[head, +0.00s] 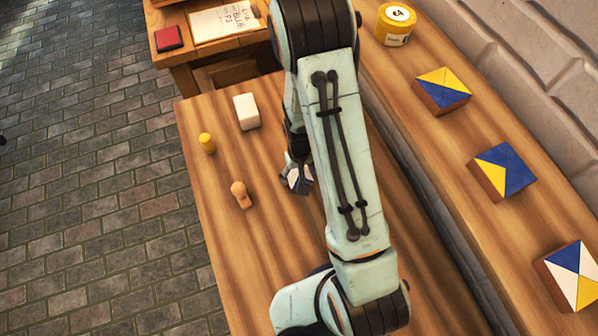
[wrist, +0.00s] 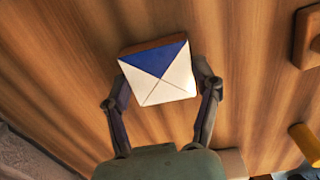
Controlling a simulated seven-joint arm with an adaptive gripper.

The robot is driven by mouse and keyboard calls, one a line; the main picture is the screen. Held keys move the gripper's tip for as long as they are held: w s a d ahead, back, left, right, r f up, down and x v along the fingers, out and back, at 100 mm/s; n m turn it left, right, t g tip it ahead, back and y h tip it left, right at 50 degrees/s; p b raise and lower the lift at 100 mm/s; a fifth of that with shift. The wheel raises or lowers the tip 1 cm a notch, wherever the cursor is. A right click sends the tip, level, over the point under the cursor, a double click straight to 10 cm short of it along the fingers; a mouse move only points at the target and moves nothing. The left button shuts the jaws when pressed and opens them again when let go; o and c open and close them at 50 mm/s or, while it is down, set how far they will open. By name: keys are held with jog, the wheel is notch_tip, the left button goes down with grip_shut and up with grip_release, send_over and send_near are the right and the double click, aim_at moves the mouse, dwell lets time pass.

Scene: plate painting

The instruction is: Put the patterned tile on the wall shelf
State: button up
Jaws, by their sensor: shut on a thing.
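The patterned tile (wrist: 160,72) is square, with one blue triangle and white triangles on its face and a brown edge. In the wrist view it sits between the two fingers of my gripper (wrist: 161,88), which is shut on it. In the head view my gripper (head: 299,174) is over the workbench, partly hidden by my arm, and only part of the tile shows there. I cannot tell how high the tile is above the bench. The wall shelf (head: 425,135) runs along the wall at the right.
The shelf holds a yellow tin (head: 395,27) and three tiles (head: 441,91), (head: 503,170), (head: 572,275), with gaps between them. On the workbench (head: 235,290) stand a white block (head: 247,112), a yellow cylinder (head: 207,143) and a wooden peg-like piece (head: 241,194).

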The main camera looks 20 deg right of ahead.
jog(key=shift+f, duration=0.1)
jog(key=o, duration=1.2)
jog(key=shift+o, duration=0.2)
notch_tip(320, 180, up, 12)
jog(key=s+a+r, duration=0.3)
jog(key=s+r, duration=0.5)
jog(key=r, duration=0.1)
jog(key=shift+r+n+y, duration=0.15)
jog(key=shift+n+y, duration=0.15)
jog(key=shift+y, duration=0.1)
jog(key=shift+o, duration=0.4)
jog(key=s+a+r, duration=0.1)
jog(key=s+r, duration=0.2)
jog(key=s, duration=0.6)
jog(key=shift+a+n, duration=0.3)
